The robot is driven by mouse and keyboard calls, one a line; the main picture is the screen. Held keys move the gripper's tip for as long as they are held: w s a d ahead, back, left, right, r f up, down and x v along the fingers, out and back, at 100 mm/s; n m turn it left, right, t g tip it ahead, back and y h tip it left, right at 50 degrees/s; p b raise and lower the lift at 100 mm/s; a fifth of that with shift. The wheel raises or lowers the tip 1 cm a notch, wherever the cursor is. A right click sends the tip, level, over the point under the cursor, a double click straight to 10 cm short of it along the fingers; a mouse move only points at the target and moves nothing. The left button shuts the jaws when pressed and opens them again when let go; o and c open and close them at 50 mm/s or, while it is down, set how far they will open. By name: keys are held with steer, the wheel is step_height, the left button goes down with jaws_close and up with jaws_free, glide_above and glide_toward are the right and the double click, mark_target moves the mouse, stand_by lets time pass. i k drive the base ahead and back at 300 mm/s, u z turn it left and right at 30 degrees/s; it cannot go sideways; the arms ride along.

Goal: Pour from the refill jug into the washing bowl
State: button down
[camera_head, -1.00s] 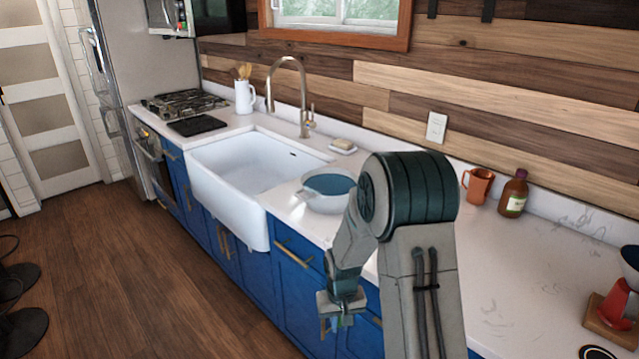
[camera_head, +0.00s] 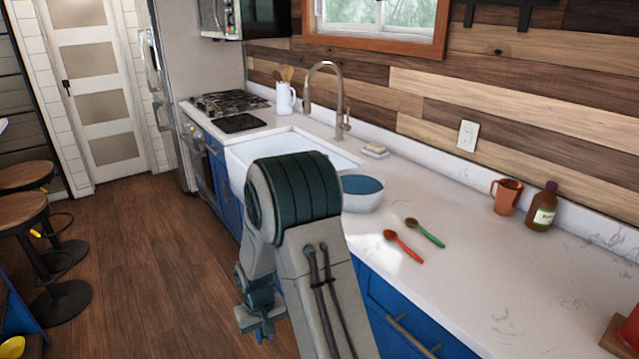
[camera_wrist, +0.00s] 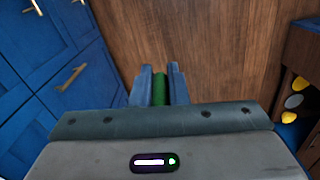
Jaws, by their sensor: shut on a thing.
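A white washing bowl (camera_head: 363,204), blue inside, stands on the counter beside the sink, partly hidden by my arm. A copper-coloured jug (camera_head: 507,197) with a handle stands upright at the back of the counter and looks like the refill jug. My gripper (camera_head: 260,326) hangs low in front of the blue cabinets, well away from bowl and jug. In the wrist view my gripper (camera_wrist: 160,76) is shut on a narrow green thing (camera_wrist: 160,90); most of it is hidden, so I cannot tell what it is.
A red spoon (camera_head: 404,246) and a green spoon (camera_head: 426,233) lie on the counter before a brown bottle (camera_head: 542,207). The sink (camera_head: 240,160) and tap (camera_head: 339,100) are farther left. Stools (camera_head: 45,215) stand at the left. The wooden floor between is clear.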

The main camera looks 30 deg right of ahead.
mark_target(362, 190)
steer(key=u, duration=1.25)
steer(key=i, duration=2.25)
steer(key=z, duration=3.25)
